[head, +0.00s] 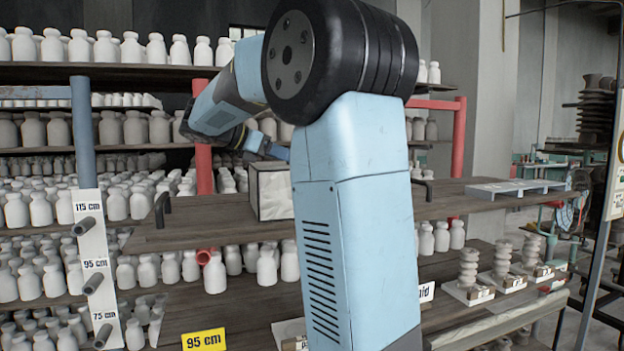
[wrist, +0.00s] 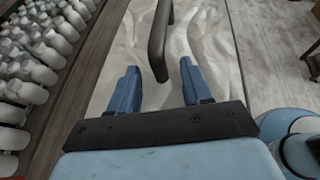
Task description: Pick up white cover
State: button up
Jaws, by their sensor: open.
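A white, crumpled-looking cover (wrist: 215,45) lies under my gripper in the wrist view. A dark bar handle (wrist: 158,40) rises from it. In the head view, a pale box-like thing with dark edges (head: 272,194) stands on the wooden shelf, its right part hidden behind my arm. My gripper (wrist: 160,85) is open, with one blue finger on each side of the handle's near end. I cannot tell whether the fingers touch the handle. In the head view, my gripper (head: 272,150) shows just above the box, partly hidden by my arm.
The wooden shelf (head: 190,222) has a dark handle (head: 162,208) at its left end. White bottles (head: 215,272) crowd the racks behind and below; they also line the left of the wrist view (wrist: 40,50). A grey tray (head: 515,188) lies on the shelf's right.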

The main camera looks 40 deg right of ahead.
jog(key=shift+d+f, duration=0.1)
jog(key=shift+d, duration=0.15)
jog(key=shift+c, duration=0.4)
grip_shut()
